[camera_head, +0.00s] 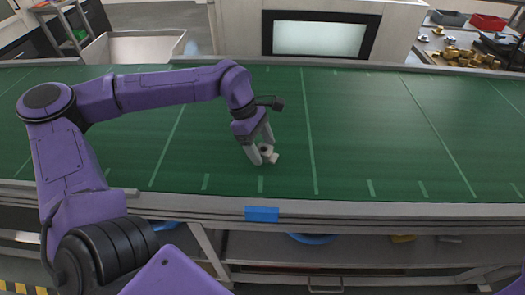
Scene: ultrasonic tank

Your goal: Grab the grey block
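A small light grey block (271,156) with a dark spot on it rests on the green conveyor belt, near the middle of the belt's width. My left gripper (261,147) reaches down to it from above, with its pale fingers apart and the tips close to the belt. The fingers are at the block and partly cover it. I cannot tell whether they press on it or only stand around it. My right gripper is out of view.
The green belt (390,130) has pale cross lines and is clear around the block. A metal rail with a blue tag (262,214) runs along its near edge. Behind the belt are a grey bin (130,48), a screen (318,38) and a table of brass parts (465,55).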

